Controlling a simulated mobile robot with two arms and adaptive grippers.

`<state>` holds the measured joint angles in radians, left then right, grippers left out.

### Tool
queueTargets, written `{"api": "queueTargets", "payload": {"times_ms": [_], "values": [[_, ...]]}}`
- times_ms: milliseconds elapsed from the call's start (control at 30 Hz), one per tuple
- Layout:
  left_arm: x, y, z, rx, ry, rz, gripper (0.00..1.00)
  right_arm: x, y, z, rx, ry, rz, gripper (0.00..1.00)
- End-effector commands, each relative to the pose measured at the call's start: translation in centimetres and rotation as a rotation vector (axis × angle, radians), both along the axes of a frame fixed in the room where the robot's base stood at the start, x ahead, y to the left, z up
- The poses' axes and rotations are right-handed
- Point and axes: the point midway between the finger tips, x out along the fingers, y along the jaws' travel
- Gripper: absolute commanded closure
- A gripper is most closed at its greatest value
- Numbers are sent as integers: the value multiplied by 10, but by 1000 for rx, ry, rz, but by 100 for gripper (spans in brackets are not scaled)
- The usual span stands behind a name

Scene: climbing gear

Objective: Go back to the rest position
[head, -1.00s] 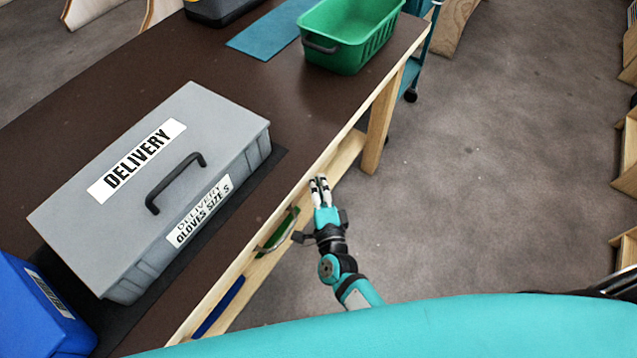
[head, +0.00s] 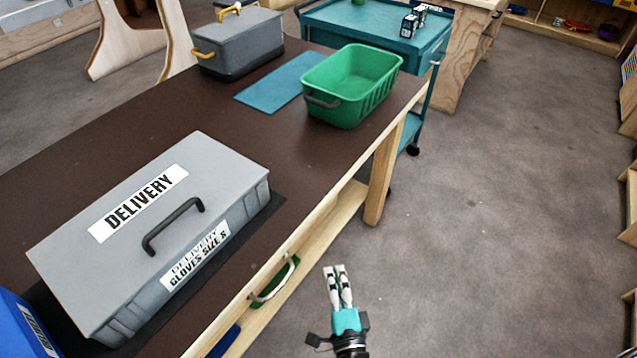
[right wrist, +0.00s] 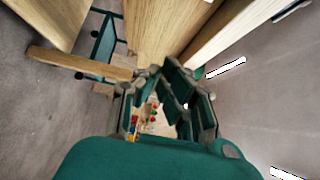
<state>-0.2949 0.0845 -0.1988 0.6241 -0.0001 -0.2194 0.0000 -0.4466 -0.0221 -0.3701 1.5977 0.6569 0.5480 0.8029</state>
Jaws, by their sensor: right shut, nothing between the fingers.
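My right gripper (head: 339,286) is in the lower middle of the head view, shut and empty. It hangs over the floor just right of the table's front edge, apart from the table. In the right wrist view its fingers (right wrist: 170,105) show in the middle, with table wood beyond them. My left gripper is not in view. The grey delivery box (head: 225,170) stands closed on the dark table (head: 150,125), its black handle lying on the lid.
A green basket (head: 345,95), a blue mat (head: 272,83) and a grey toolbox (head: 240,45) are at the table's far end. A teal cart (head: 375,32) stands behind. A blue box (head: 15,335) is at lower left. The floor (head: 500,210) to the right is clear.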

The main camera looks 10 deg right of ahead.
Motion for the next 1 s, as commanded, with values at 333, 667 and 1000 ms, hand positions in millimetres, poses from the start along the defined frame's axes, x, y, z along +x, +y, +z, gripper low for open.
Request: {"api": "queueTargets", "payload": {"times_ms": [333, 667, 1000], "values": [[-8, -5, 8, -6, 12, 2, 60, -13, 7, -58, -226, 141, 109, 100], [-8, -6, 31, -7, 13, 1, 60, -140, -34, -260, -977, 645, 634, 100], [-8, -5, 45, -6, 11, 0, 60, -301, -122, -343, -1375, 993, 1193, 100]]}}
